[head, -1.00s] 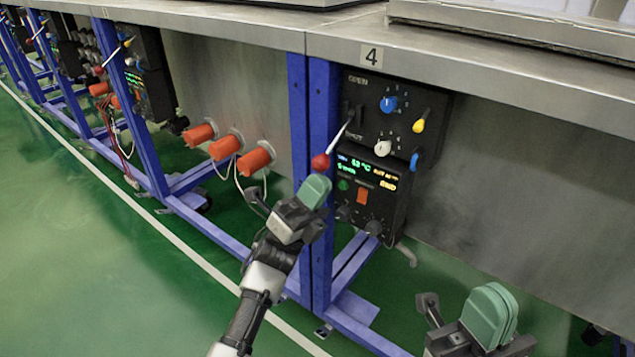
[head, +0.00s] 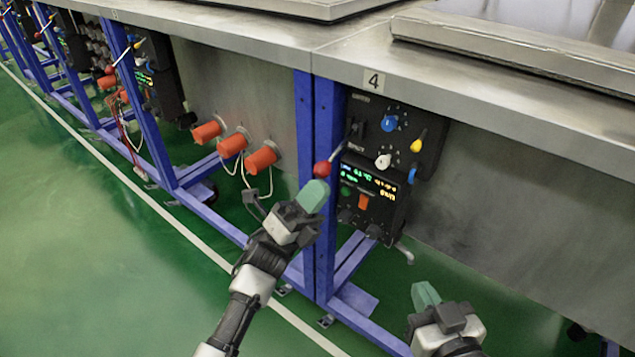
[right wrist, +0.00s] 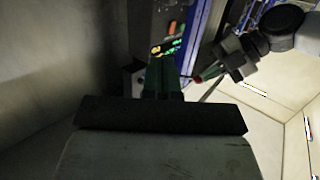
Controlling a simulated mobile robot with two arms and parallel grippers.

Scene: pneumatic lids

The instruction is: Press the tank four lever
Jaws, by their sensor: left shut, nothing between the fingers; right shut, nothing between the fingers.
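The tank four lever has a red ball knob (head: 322,169) on a thin shaft, angled down and left from the black control panel (head: 425,150). A "4" label (head: 374,82) is on the table edge above. My left gripper (head: 313,193) is shut and empty, its green fingertips just below the knob; I cannot tell if they touch. My right gripper (head: 426,294) is shut and empty, lower right of the panel. In the right wrist view, its green fingers (right wrist: 162,78) point toward the lit panel, with the red knob (right wrist: 197,79) and my left gripper to the right.
The panel carries a blue knob (head: 389,123), a white knob (head: 383,161), a yellow handle (head: 419,140) and a lit display (head: 368,180). A blue frame leg (head: 326,240) stands beside it. Orange plugs (head: 232,146) are to the left. Green floor is open at left.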

